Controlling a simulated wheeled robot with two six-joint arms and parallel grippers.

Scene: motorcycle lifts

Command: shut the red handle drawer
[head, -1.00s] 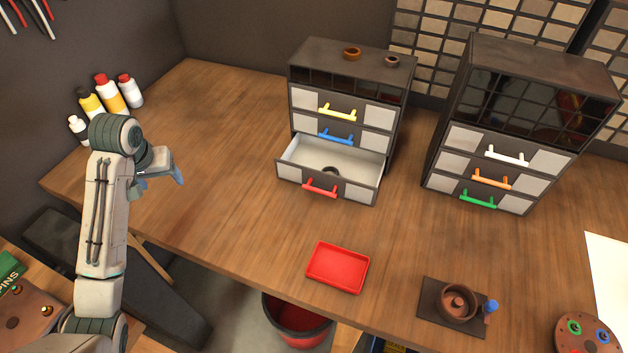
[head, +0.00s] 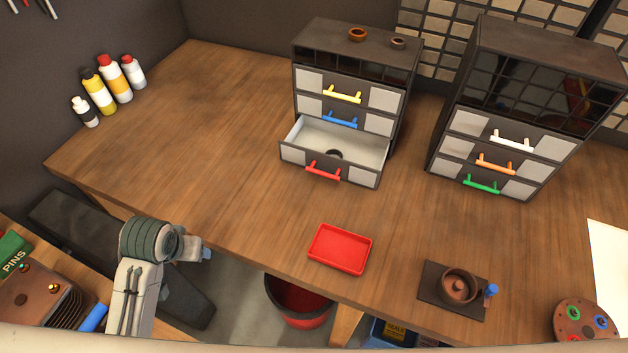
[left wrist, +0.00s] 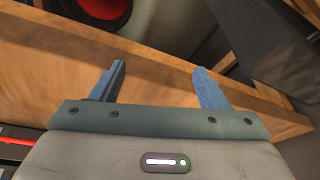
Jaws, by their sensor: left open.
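The red handle drawer (head: 305,163) is the lowest drawer of the left cabinet (head: 352,60) in the head view. My right gripper is in no view.
A red tray (head: 340,249) lies on the bench in front of the drawer. A second cabinet (head: 520,100) stands to the right. Bottles (head: 110,85) stand at the back left. A brown pot (head: 459,286) sits at the front right. The bench left of the drawer is clear.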

